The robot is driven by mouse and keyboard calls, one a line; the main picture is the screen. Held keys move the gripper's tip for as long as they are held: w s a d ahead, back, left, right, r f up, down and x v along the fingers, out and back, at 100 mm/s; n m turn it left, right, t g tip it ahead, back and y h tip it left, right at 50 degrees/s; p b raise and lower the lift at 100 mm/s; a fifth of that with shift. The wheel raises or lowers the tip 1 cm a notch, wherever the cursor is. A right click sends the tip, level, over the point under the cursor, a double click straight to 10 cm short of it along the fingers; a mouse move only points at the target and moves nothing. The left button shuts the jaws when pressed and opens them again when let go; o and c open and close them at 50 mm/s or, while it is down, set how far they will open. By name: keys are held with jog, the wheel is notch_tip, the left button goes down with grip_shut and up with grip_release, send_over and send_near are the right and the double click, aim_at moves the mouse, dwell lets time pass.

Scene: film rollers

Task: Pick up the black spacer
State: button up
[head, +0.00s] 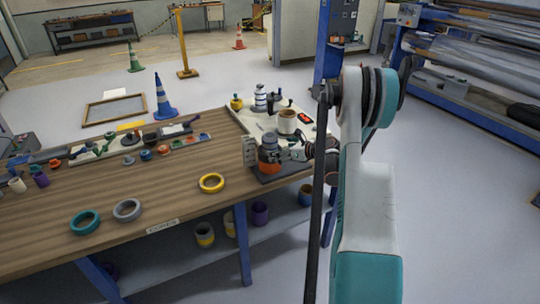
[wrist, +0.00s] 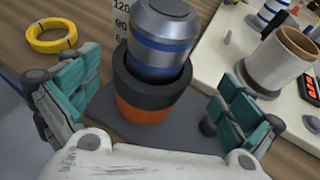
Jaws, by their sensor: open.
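The black spacer (wrist: 135,90) is a thick dark ring in the wrist view. It sits on an orange cylinder (wrist: 143,111), around the lower part of a silver cylinder with blue bands (wrist: 160,38). This stack stands upright on a dark grey base plate (wrist: 180,132). In the head view the stack (head: 268,157) is at the table's right end, small and partly dark. My gripper (wrist: 155,100) is open, with one teal-padded finger on each side of the stack and a gap to it on both sides. It also shows in the head view (head: 292,152), just right of the stack.
A light board (head: 262,118) behind the stack carries a cream spool (wrist: 282,60) and a red-digit display (wrist: 310,88). A printed scale panel (head: 249,151) stands left of the stack. A yellow ring (head: 211,183) lies on the wooden table, whose front middle is mostly clear.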

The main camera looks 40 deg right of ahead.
jog(key=x, duration=0.2)
jog(key=b+x, duration=0.1)
jog(key=x, duration=0.1)
jog(key=shift+w+a+f, duration=0.1)
jog(key=shift+a+f, duration=0.05)
jog(key=shift+a, duration=0.25)
jog(key=shift+w+f+b, duration=0.15)
jog(key=shift+w+b, duration=0.2)
jog(key=shift+w, duration=0.1)
jog(key=c, duration=1.2)
